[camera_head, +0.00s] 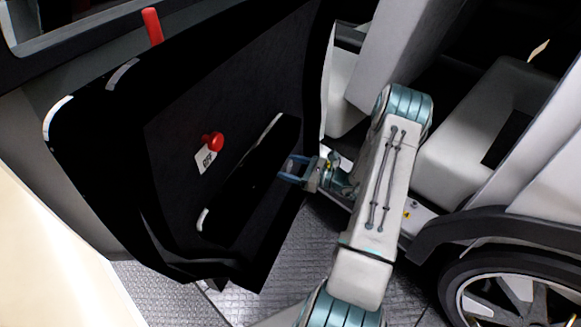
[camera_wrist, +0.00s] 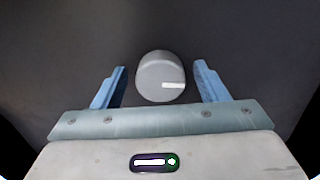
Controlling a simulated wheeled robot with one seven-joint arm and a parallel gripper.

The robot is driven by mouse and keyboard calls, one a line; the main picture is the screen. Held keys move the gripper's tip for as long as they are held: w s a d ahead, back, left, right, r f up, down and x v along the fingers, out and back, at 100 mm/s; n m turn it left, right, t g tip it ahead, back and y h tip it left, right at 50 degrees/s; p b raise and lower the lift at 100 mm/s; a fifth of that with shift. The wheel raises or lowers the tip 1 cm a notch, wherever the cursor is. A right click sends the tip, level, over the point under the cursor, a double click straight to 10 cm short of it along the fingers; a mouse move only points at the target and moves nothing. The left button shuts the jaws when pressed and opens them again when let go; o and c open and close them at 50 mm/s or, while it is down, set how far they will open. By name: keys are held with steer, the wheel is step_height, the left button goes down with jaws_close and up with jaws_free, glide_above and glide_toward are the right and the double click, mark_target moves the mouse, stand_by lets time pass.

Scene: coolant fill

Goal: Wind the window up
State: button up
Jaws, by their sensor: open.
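The dark door panel (camera_head: 235,90) stands open on the left in the head view. My gripper (camera_head: 288,168) is at the panel's right part, by the dark armrest (camera_head: 245,180). In the wrist view, a grey round knob (camera_wrist: 158,72) with a white mark on its right side lies between the two blue fingers (camera_wrist: 161,85). The fingers are open, with a gap on each side of the knob. I cannot make out this knob in the head view. A window opening (camera_head: 75,12) shows at the top left; I cannot tell how high the glass stands.
A red knob (camera_head: 212,140) with a white tag (camera_head: 204,159) sits on the panel, left of my gripper. A red pin (camera_head: 152,26) stands at the door's top edge. White seats (camera_head: 455,150) and a wheel (camera_head: 515,295) are on the right. Textured floor (camera_head: 265,285) lies below.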

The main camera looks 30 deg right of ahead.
steer(key=c, duration=1)
steer(key=shift+f+n+b, duration=0.1)
steer(key=shift+n+b, duration=0.25)
steer(key=shift+n, duration=0.05)
steer(key=n+b, duration=0.3)
steer(key=n, duration=0.1)
steer(key=n+b, duration=0.4)
steer(key=n, duration=0.1)
steer(key=shift+s+f, duration=0.1)
steer(key=shift+f, duration=0.1)
steer(key=n+b, duration=0.6)
steer(key=b, duration=0.1)
steer(key=shift+f+n, duration=0.15)
steer(key=shift+n, duration=0.15)
steer(key=n+b, duration=0.2)
steer(key=b, duration=0.1)
steer(key=shift+n, duration=0.3)
steer(key=shift+r+n+b, duration=0.2)
steer(key=shift+n+b, duration=0.3)
steer(key=shift+b, duration=0.25)
